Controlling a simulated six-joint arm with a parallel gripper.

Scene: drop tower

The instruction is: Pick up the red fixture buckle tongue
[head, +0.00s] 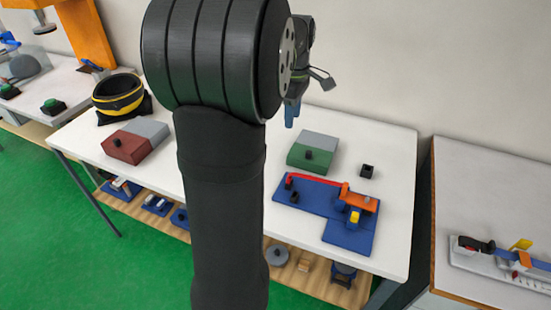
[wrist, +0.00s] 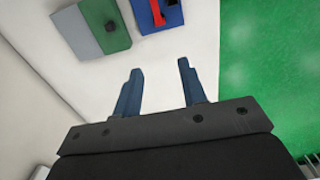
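The blue fixture plate (head: 322,204) lies on the white table. A red strap-like piece (head: 314,180) runs along its far side to an orange block (head: 358,199) with a yellow part. This red piece seems to be the buckle tongue, but its exact shape is too small to tell. In the wrist view, part of the red piece (wrist: 157,12) shows at the top edge on the plate (wrist: 173,17). My gripper (wrist: 160,66) is open and empty above the table, apart from the fixture. In the head view my gripper (head: 290,116) is partly hidden behind my arm.
A green-and-grey block (head: 313,156) with a black knob and a small black cube (head: 367,171) stand near the fixture. A red-and-grey block (head: 127,147) and a black-yellow ring (head: 118,95) are at left. Another table (head: 490,205) stands at right.

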